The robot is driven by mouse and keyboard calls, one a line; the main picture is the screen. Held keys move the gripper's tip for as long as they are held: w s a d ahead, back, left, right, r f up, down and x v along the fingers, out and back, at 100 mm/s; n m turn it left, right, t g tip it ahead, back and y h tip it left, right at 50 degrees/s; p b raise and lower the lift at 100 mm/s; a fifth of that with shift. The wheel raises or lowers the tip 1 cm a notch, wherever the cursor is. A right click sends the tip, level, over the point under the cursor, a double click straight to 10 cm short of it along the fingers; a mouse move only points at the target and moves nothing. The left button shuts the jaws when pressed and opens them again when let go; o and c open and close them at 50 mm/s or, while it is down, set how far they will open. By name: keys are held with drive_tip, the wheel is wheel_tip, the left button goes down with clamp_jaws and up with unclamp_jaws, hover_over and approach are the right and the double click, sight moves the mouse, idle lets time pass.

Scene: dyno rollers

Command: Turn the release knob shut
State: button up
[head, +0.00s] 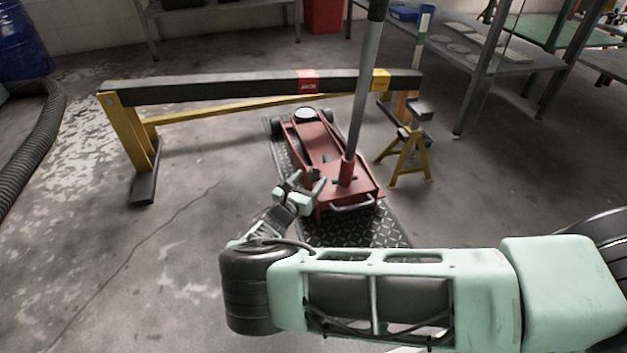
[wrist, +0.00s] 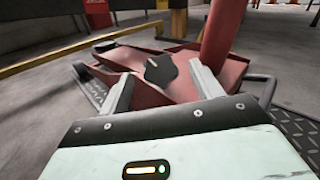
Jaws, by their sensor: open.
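The release knob (wrist: 161,71) is a black knob with a pale pointer mark, on top of the red floor jack. In the head view my gripper hides the knob or it is too small to make out. The red floor jack (head: 318,140) stands on a dark tread plate, its long handle (head: 366,90) rising from its near end. My gripper (head: 309,183) is at the near left of the jack, left of the handle. In the wrist view my gripper (wrist: 162,88) is open, its two pale fingers apart on either side of the knob, which appears between and beyond them.
A black beam (head: 220,90) on yellow legs crosses behind the handle. A yellow jack stand (head: 408,160) is right of the jack. A steel bench (head: 480,60) stands at the back right. A ribbed hose (head: 35,135) lies at the left. The floor left of the jack is clear.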

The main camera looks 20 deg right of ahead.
sight(312, 176)
drive_tip(key=shift+b+x, duration=0.45)
drive_tip(key=shift+x, duration=1.1)
drive_tip(key=c, duration=1)
